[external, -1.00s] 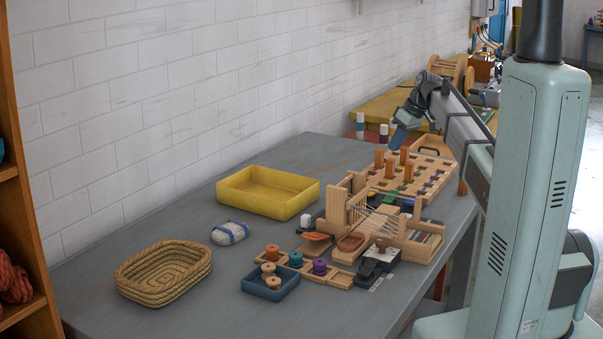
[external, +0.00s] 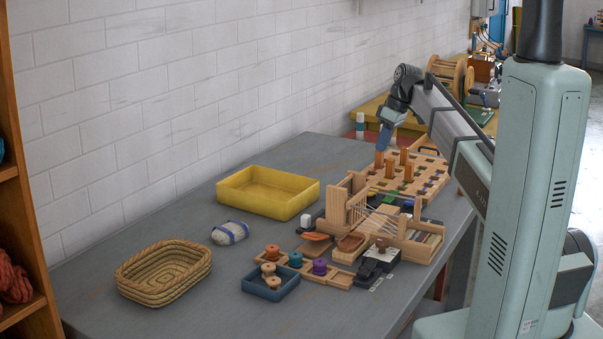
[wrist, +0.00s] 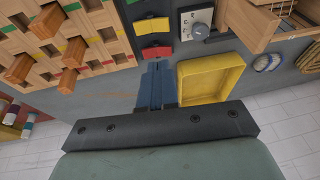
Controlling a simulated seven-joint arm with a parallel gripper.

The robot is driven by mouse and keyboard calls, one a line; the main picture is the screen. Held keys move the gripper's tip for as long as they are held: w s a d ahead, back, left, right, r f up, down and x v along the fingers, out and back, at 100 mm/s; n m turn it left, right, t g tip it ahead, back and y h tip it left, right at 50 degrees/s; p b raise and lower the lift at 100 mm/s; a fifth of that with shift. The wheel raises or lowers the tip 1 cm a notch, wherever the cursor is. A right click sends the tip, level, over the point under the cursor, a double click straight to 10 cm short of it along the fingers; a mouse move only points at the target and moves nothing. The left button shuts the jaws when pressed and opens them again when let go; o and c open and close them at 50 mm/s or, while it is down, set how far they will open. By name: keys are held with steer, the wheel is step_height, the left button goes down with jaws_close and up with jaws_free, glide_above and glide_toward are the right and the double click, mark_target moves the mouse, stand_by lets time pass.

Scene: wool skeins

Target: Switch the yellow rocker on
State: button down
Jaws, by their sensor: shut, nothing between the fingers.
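The yellow rocker (wrist: 152,26) shows in the wrist view on a dark panel, between a green rocker at the top edge and a red rocker (wrist: 156,51). Its on or off tilt is too small to tell. My gripper (wrist: 158,66) has its blue fingers together with nothing between them. In the wrist view the fingertips appear just below the red rocker, apart from the yellow one. In the external view my gripper (external: 380,154) hangs above the back of the pegboard, and the rocker panel is largely hidden behind the wooden loom.
The pegboard (wrist: 95,52) with several upright wooden pegs stands beside the panel. A grey dial (wrist: 197,25) is on the panel's other side. A yellow tray (external: 248,207), a skein (external: 230,232) and a woven basket (external: 150,283) lie further left. The table between tray and wall is clear.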

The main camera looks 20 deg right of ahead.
steer(key=x, duration=0.7)
steer(key=s+x, duration=0.1)
steer(key=x, duration=0.3)
steer(key=shift+f, duration=0.3)
steer(key=shift+s+a+f, duration=0.1)
steer(key=shift+a+f, duration=0.05)
steer(key=shift+f, duration=0.3)
